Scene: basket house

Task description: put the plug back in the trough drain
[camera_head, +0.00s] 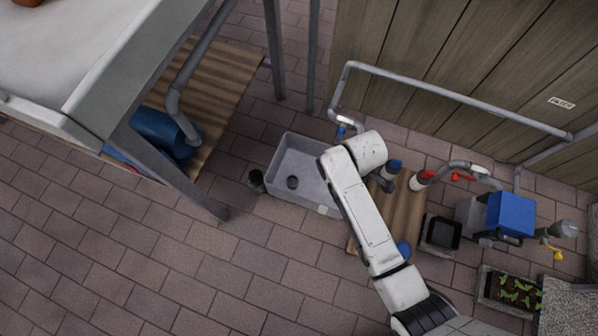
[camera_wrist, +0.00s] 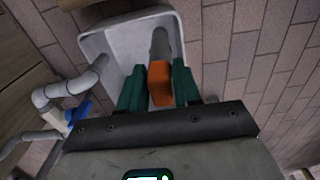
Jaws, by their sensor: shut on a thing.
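The trough (camera_head: 283,155) is a light grey rectangular basin on the brick paving. A dark round spot (camera_head: 292,182), which looks like the drain, shows on its floor. In the wrist view my gripper (camera_wrist: 158,78) is shut on an orange piece (camera_wrist: 160,85), held between two green fingers. A grey rounded shape (camera_wrist: 159,45) shows just beyond the orange piece; I cannot tell whether they are one thing, or whether this is the plug. The trough (camera_wrist: 95,47) lies beyond the fingers. In the head view my arm covers the trough's right side and hides the gripper.
A grey pipe (camera_head: 455,98) with a blue-handled tap (camera_head: 341,131) runs behind the trough. A small dark pot (camera_head: 256,181) stands at its left. A wooden slatted board (camera_head: 405,215), black tray (camera_head: 441,233) and blue box (camera_head: 510,214) are at right. Paving in front is clear.

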